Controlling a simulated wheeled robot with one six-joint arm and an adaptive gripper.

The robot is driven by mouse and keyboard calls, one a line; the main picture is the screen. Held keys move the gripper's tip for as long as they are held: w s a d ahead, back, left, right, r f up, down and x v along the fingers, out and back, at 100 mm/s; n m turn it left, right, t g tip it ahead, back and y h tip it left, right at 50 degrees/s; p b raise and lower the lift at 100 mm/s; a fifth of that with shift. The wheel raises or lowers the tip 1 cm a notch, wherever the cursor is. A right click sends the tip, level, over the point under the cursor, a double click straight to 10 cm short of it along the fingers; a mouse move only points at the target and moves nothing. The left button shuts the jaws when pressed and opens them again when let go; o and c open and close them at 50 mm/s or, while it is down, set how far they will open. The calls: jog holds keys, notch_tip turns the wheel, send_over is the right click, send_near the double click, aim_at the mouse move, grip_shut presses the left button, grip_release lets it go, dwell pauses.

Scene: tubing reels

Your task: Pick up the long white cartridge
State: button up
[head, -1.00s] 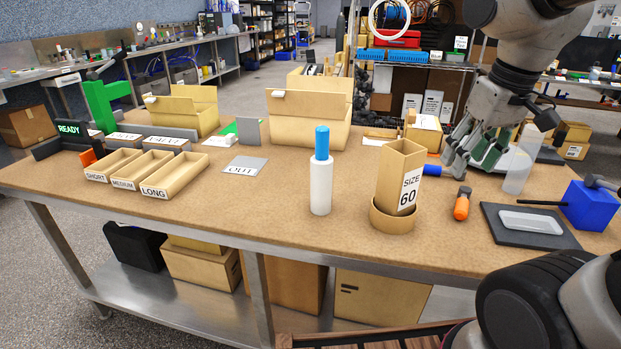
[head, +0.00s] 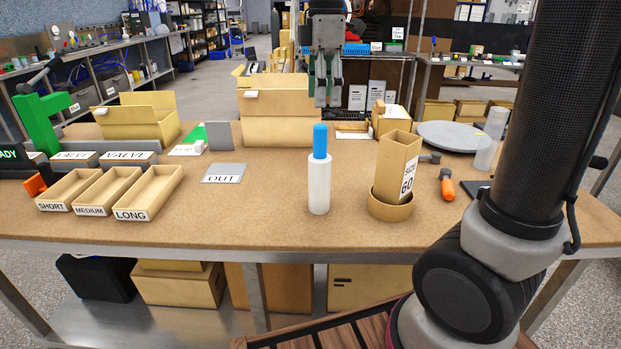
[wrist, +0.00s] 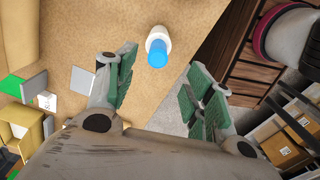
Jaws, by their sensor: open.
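A long white cartridge with a blue top (head: 319,185) stands upright on the near middle of the table in the head view. In the wrist view the cartridge (wrist: 158,45) shows its blue end, beyond and between the fingers. My gripper (head: 328,98) hangs fingers down behind the cartridge and higher, apart from it. Its green-padded fingers also show in the wrist view (wrist: 163,72), spread open with nothing between them.
A cardboard SIZE 60 box (head: 397,165) stands in a round ring (head: 390,206) right of the cartridge. An orange-handled tool (head: 447,188) lies farther right. Trays marked SHORT, MEDIUM and LONG (head: 148,194) sit left. An OUT plate (head: 224,174) lies between, with bare table around it.

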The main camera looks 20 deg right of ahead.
aim_at(322, 125)
jog(key=shift+s+n, duration=0.1)
jog(key=shift+n, duration=0.2)
jog(key=shift+f, duration=0.35)
jog(key=f, duration=0.7)
jog(key=shift+w+a+f, duration=0.1)
jog(key=shift+w, duration=0.15)
grip_shut()
